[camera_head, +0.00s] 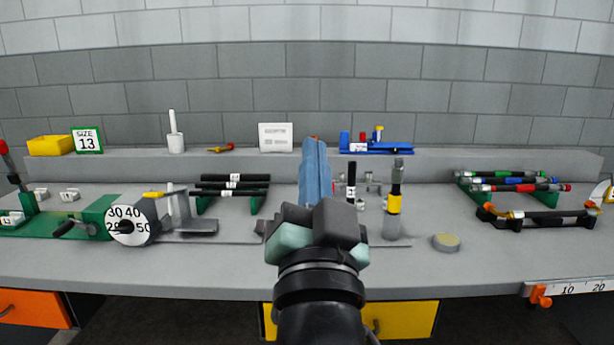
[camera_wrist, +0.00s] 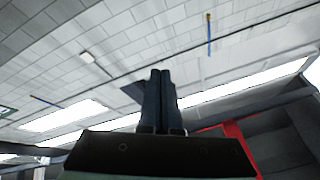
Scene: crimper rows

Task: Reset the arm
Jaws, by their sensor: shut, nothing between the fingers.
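My gripper (camera_head: 314,146) stands raised in the middle of the head view, in front of the grey workbench (camera_head: 180,268). Its blue fingers point up and away, and the arm below hides part of the bench. In the wrist view the two dark fingers (camera_wrist: 160,98) lie together, shut with nothing between them. Behind them the wrist view shows the ceiling and a pale block wall, with no bench objects in front of the fingertips.
A dial tool (camera_head: 130,226) and a rack of black rods (camera_head: 232,187) stand left. A yellow-banded tool (camera_head: 393,205) stands upright right of my arm, near a small round tin (camera_head: 446,241). A rod rack (camera_head: 515,184) is farther right. The front bench strip is mostly clear.

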